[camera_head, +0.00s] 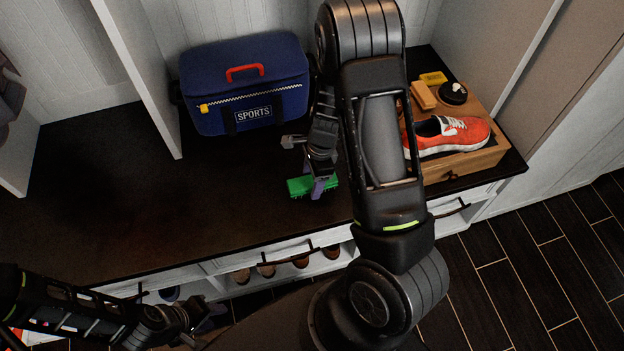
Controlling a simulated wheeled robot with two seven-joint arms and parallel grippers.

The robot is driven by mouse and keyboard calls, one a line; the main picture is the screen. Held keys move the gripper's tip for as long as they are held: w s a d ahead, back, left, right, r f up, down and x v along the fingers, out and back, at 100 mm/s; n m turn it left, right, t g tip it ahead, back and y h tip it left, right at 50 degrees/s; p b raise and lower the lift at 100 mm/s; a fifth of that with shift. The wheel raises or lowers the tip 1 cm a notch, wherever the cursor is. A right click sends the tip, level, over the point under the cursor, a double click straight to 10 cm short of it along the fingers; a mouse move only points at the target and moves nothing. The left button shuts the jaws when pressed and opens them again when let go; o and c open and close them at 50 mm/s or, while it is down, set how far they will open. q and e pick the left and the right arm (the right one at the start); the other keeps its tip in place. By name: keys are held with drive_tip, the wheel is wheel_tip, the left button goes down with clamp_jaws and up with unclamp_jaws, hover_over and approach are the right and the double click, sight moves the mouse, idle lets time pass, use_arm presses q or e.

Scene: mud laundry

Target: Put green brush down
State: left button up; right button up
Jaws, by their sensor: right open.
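The green brush (300,187) lies on the dark bench top (140,215), near its front middle. My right gripper (316,180) is directly at the brush, with a purple-grey fingertip overlapping its right part in the picture. The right gripper is open. Its hand and arm hide part of the brush's surroundings, and I cannot tell whether the fingers still touch it. My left gripper (203,322) is low at the lower left, in front of the bench and away from the brush. Its fingers are small and dark, so its opening cannot be made out.
A blue sports bag (245,85) stands at the back of the bench. To the right, a wooden box (465,162) carries an orange shoe (455,135), a yellow block (433,78) and a black round tin (453,93). Shoes sit in cubbies below. The bench's left side is clear.

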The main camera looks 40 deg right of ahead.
wheel_tip(320, 180, up, 12)
drive_tip(key=d+p, duration=0.1)
drive_tip(key=p, duration=0.2)
drive_tip(key=shift+s+d+f, duration=0.25)
drive_tip(key=shift+s, duration=0.05)
idle(0.5)
drive_tip(key=s+a+f+n+p, duration=0.1)
drive_tip(key=s+a+f+n, duration=0.1)
drive_tip(key=a+f+n, duration=0.1)
drive_tip(key=s+a+f+n, duration=0.2)
drive_tip(key=a+f+n, duration=0.1)
drive_tip(key=s+a+f+n+p, duration=0.1)
drive_tip(key=s+a+f+n, duration=0.1)
drive_tip(key=a+n, duration=0.1)
drive_tip(key=shift+a+f+n+g+p, duration=0.3)
drive_tip(key=shift+a+f+g, duration=0.05)
drive_tip(key=shift+f+g, duration=0.05)
drive_tip(key=s+a+n+y, duration=0.1)
drive_tip(key=s+a+n, duration=0.1)
drive_tip(key=a, duration=0.3)
drive_tip(key=s+a+f+n+p, duration=0.1)
drive_tip(key=s+a+n, duration=0.2)
drive_tip(key=a+n, duration=0.2)
drive_tip(key=s+a+n+t+y, duration=0.1)
drive_tip(key=s+a+n, duration=0.1)
drive_tip(key=a, duration=0.4)
drive_tip(key=shift+s+a+f+n+y+p, duration=0.3)
drive_tip(key=shift+s+a+n, duration=0.1)
drive_tip(key=shift+n, duration=0.3)
